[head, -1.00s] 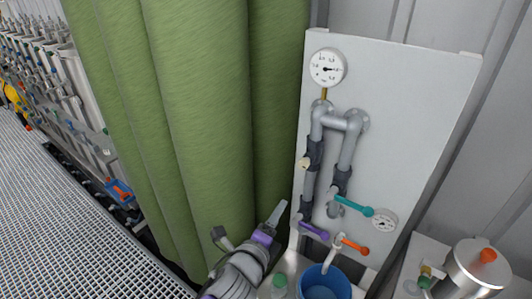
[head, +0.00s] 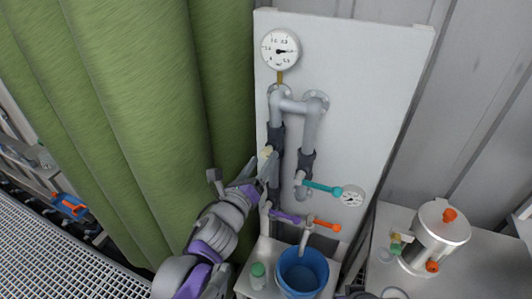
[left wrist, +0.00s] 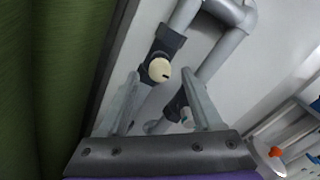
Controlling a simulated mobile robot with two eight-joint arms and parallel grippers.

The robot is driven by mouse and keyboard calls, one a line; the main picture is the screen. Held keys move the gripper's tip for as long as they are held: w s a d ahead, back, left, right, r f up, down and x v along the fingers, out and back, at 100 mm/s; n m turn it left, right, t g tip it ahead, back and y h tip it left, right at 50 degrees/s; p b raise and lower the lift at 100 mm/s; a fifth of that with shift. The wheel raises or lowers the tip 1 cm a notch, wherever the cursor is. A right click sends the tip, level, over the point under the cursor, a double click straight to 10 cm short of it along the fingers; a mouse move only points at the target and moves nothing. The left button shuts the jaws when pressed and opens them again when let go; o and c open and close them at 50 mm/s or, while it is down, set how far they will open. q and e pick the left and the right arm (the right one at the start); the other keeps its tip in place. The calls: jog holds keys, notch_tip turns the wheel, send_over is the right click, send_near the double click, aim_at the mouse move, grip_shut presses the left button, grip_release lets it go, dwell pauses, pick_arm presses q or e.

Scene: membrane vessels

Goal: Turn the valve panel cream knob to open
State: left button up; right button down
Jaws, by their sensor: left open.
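The valve panel (head: 375,110) is a pale upright board with grey pipes. Its cream knob (head: 266,152) is small and round, on a dark valve body on the left pipe. In the left wrist view the cream knob (left wrist: 158,69) shows a short dark mark at its lower right. My left gripper (head: 262,168) is open just below the knob in the head view. In the left wrist view the fingers (left wrist: 160,82) stand either side of the knob's line, with the knob beyond their tips and no contact visible. My right gripper is not in view.
Teal (head: 322,188), purple (head: 286,216) and orange (head: 326,225) lever handles stick out below the knob. A blue bucket (head: 302,276) and a green-capped bottle (head: 258,276) stand below. A green curtain (head: 130,110) hangs left of the panel. A metal pot (head: 438,240) stands at right.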

aim_at(265, 156)
pick_arm(q)
jog(key=shift+x, duration=1.8)
grip_shut()
